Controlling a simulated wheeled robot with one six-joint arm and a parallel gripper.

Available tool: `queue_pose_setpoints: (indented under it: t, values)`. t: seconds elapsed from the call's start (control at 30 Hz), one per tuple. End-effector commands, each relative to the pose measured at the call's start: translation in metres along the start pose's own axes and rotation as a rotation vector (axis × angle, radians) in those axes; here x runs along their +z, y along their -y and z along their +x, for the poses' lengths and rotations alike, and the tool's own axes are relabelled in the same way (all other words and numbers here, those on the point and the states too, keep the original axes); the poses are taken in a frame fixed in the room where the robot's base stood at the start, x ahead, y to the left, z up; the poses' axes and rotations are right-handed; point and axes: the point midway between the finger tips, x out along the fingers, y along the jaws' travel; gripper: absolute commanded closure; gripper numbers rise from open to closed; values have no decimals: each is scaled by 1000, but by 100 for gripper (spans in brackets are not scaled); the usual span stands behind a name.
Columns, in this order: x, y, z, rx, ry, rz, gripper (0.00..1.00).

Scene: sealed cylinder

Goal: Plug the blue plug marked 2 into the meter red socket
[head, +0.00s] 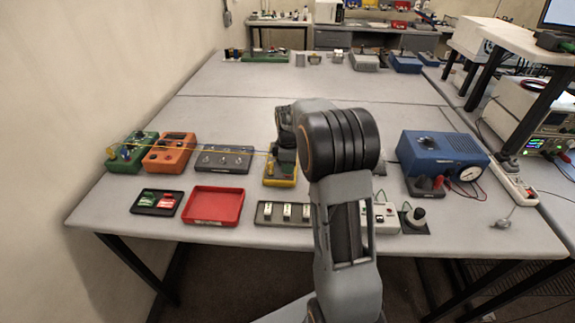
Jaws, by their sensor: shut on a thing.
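My gripper (284,160) is partly hidden behind my arm, low over a yellow box (281,182) at mid-table. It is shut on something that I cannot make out. I cannot pick out the blue plug marked 2. My gripper is well left of the meter.
A yellow cable (215,149) runs from the green box (131,151) past the orange box (169,152) and grey switch box (223,159) towards my gripper. A red tray (214,191), black tray and switch strip line the front edge.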

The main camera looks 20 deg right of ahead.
Motion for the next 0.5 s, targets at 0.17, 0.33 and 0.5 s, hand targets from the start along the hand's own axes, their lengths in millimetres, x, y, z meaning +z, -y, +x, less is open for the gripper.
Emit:
queue_pose_setpoints:
  t: [0.17,0.33,0.5]
  values:
    - [0,0,0,0,0,0,100]
    - [0,0,1,0,0,0,100]
    - [0,0,4,0,0,0,100]
